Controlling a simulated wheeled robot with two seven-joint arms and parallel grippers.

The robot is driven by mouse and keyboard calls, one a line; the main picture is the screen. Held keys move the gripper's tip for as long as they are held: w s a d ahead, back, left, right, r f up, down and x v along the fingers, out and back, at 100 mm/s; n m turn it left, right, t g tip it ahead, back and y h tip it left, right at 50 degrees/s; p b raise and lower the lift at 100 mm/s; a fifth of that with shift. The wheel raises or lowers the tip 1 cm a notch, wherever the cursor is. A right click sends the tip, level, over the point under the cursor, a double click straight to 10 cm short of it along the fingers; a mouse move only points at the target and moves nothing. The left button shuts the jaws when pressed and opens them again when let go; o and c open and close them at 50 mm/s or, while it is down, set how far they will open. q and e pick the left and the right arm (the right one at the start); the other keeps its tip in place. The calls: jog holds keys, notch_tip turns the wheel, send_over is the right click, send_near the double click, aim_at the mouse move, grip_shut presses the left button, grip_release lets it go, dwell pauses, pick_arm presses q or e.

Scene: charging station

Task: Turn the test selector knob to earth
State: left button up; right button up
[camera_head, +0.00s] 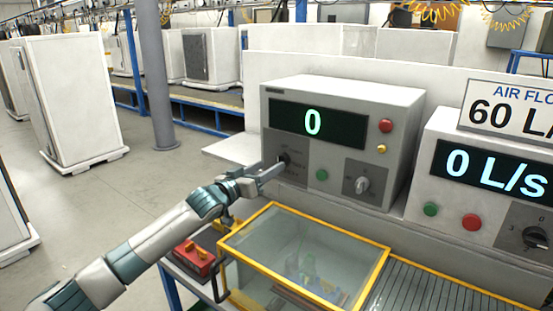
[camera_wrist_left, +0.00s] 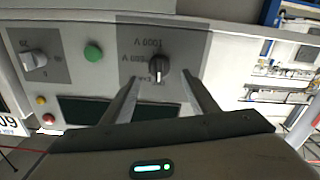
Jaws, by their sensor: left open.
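The grey tester (camera_head: 345,95) has two rotary knobs on its front. The dark knob (camera_head: 286,157) is on the left panel, with voltage labels around it. The silver-grey knob (camera_head: 362,185) is on the right panel; its labels are too small to read. My left gripper (camera_head: 275,170) is at the dark knob and partly hides it. In the left wrist view, which is upside down, the open fingers (camera_wrist_left: 161,90) lie either side of the dark knob (camera_wrist_left: 158,68); I cannot tell if they touch it. The silver-grey knob (camera_wrist_left: 38,60) is to the left there. My right gripper is not in view.
A green button (camera_head: 322,174) sits between the knobs. A yellow-framed clear box (camera_head: 300,255) stands below the tester. A red case (camera_head: 193,257) lies left of it. The air-flow unit (camera_head: 480,190) stands to the right.

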aim_at(278, 161)
pick_arm(q)
jog(key=shift+p+x, duration=0.7)
jog(key=shift+x, duration=1.95)
jog(key=c, duration=1)
